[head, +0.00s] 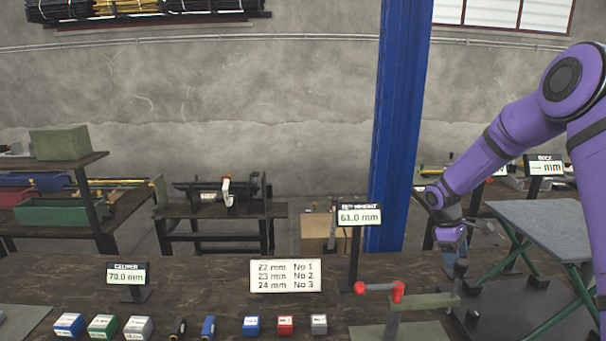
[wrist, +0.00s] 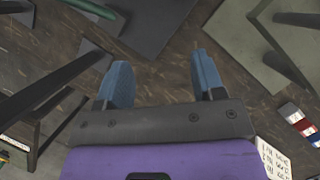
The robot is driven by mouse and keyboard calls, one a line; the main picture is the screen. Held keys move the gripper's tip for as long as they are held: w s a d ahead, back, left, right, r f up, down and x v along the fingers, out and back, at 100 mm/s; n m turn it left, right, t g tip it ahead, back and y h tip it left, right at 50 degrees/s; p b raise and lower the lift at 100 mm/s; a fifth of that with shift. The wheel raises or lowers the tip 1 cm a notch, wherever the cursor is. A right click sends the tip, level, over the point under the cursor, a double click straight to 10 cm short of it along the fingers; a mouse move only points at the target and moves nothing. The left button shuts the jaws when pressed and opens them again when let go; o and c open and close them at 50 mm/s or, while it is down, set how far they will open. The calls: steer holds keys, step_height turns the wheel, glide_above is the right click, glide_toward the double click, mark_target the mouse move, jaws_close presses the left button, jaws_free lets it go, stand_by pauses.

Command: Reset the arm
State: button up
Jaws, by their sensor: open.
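My purple arm comes in from the right of the head view and bends down over the right end of the wooden workbench (head: 215,295). My gripper (head: 458,268) hangs there, just right of a press with red handle ends (head: 398,290). In the wrist view my gripper (wrist: 160,85) has its two blue fingers wide apart, with only dark wood visible between them. It is open and holds nothing. In the head view the fingertips are small and hard to make out.
A sign reading 61.0 mm (head: 359,216), a sign reading 70.0 mm (head: 126,275) and a white size card (head: 286,275) stand on the bench. Several small coloured boxes (head: 251,326) line its front. A blue column (head: 398,120) rises behind. A grey-topped table (head: 545,228) stands at right.

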steer(key=s+a+r+m+t, duration=0.25)
steer(key=s+r, duration=0.45)
steer(key=r, duration=0.4)
steer(key=s+a+r+m+t, duration=0.15)
steer(key=s+a+r, duration=0.25)
steer(key=s+r, duration=0.55)
steer(key=s+a+r+m+t+y, duration=0.1)
steer(key=s+r, duration=0.3)
steer(key=s, duration=0.6)
steer(key=s+a+r+m+t+y, duration=0.2)
steer(key=s+a+r+m+t, duration=0.1)
steer(key=s, duration=0.7)
steer(key=shift+s+a+r+m, duration=0.2)
steer(key=shift+a+r+m, duration=0.4)
steer(key=shift+r+m, duration=0.1)
